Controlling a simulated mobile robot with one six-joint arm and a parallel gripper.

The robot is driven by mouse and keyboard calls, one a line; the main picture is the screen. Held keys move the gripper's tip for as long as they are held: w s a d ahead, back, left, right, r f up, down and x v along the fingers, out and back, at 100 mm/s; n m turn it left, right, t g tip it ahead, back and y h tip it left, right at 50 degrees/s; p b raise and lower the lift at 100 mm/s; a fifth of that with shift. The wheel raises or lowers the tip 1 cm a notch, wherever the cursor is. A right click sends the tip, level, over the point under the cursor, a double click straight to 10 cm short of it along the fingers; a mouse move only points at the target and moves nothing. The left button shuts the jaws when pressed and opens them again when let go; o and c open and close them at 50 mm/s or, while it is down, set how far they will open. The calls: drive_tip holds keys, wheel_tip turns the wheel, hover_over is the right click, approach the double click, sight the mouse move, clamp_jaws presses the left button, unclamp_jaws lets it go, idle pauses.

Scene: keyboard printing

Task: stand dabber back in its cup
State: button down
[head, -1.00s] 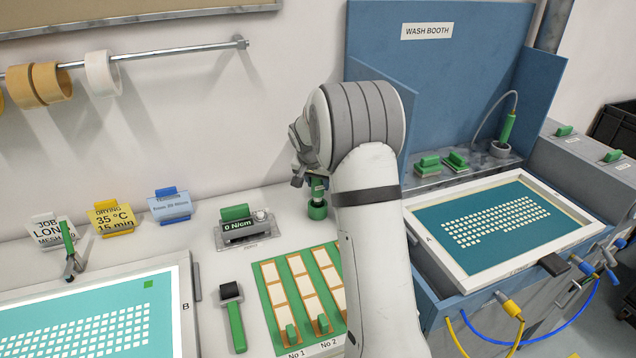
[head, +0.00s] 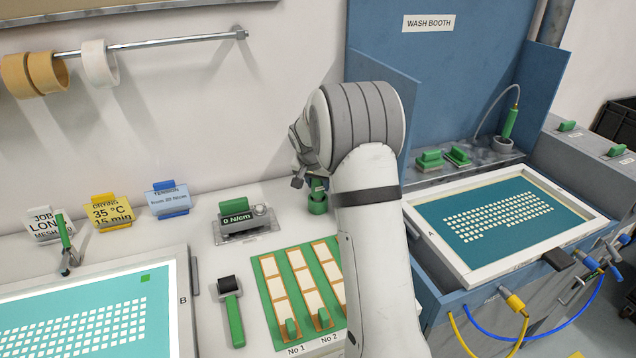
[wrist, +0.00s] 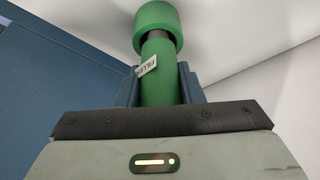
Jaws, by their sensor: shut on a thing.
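The dabber (wrist: 159,85) is a green shaft with a white label, partly legible. My gripper (wrist: 160,92) is shut on it, with a blue-grey finger on either side in the wrist view. The green cup (wrist: 157,24) is beyond the fingertips in that view. The dabber's far end meets the cup's dark mouth; how deep it sits is hidden. In the head view the cup (head: 317,204) stands on the white bench just below my gripper (head: 308,180), and my arm partly covers this spot.
A tension gauge (head: 240,219) and a green board with strips (head: 277,292) lie to the left and in front. A black-headed green roller (head: 233,310) lies nearby. The blue wash booth (head: 440,100) and a framed screen (head: 447,255) stand at the right.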

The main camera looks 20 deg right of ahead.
drive_tip(key=shift+f+b, duration=0.65)
drive_tip(key=shift+f, duration=0.2)
drive_tip(key=c, duration=0.9)
unclamp_jaws()
drive_tip(key=shift+r, duration=0.1)
wheel_tip(320, 180, up, 6)
drive_tip(key=p, duration=0.3)
drive_tip(key=v, duration=0.7)
drive_tip(key=shift+r+b, duration=0.4)
